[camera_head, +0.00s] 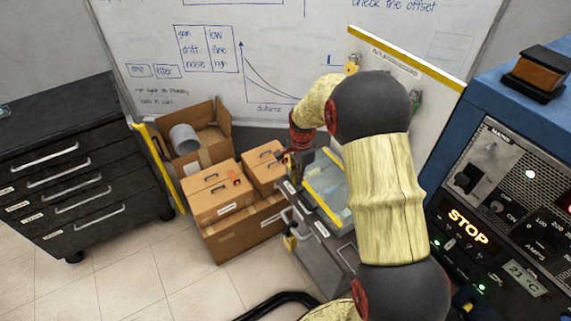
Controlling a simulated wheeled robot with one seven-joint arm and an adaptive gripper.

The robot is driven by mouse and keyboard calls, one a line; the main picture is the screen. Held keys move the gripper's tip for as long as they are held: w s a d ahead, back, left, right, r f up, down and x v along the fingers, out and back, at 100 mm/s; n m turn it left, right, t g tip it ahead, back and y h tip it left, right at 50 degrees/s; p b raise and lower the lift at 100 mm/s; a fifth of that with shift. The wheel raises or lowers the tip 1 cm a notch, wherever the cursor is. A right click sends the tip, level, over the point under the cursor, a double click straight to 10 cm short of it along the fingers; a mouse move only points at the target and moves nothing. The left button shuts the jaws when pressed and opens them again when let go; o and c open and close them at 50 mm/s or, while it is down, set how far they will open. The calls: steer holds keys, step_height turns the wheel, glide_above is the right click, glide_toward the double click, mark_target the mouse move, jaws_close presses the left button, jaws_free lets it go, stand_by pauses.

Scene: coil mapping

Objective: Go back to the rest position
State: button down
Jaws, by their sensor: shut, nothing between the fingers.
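My arm rises from the lower right of the head view, bends at the top and points down to the left. My gripper (290,168) hangs at its end, a small dark shape just left of a glass-topped case (324,180) with yellow edging. It is shut and empty. The fingertips are small and dark against the cardboard boxes behind, so I cannot tell whether they touch anything. My forearm hides part of the case and the board behind it.
Stacked cardboard boxes (222,193) and an open box (204,130) with a grey cylinder stand left of my gripper. A black drawer cabinet (75,170) is at far left. A blue console (500,190) showing STOP is close on the right. Tiled floor (140,270) is clear at lower left.

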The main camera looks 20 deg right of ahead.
steer(key=s+a+r+n+t+b, duration=0.2)
steer(key=s+a+r+n, duration=0.2)
steer(key=s, duration=0.5)
steer(key=s+a+r+n+t+b, duration=0.1)
steer(key=s+a+r+n+b, duration=0.1)
steer(key=s+a+r+n, duration=0.2)
steer(key=s+a+r+n+t+b, duration=0.2)
steer(key=s+a+r+n, duration=0.2)
steer(key=s+r+n, duration=0.4)
steer(key=s+r, duration=0.4)
steer(key=s, duration=0.3)
steer(key=shift+s+a+t+b, duration=0.15)
steer(key=shift+t+b, duration=0.15)
steer(key=shift+r, duration=0.1)
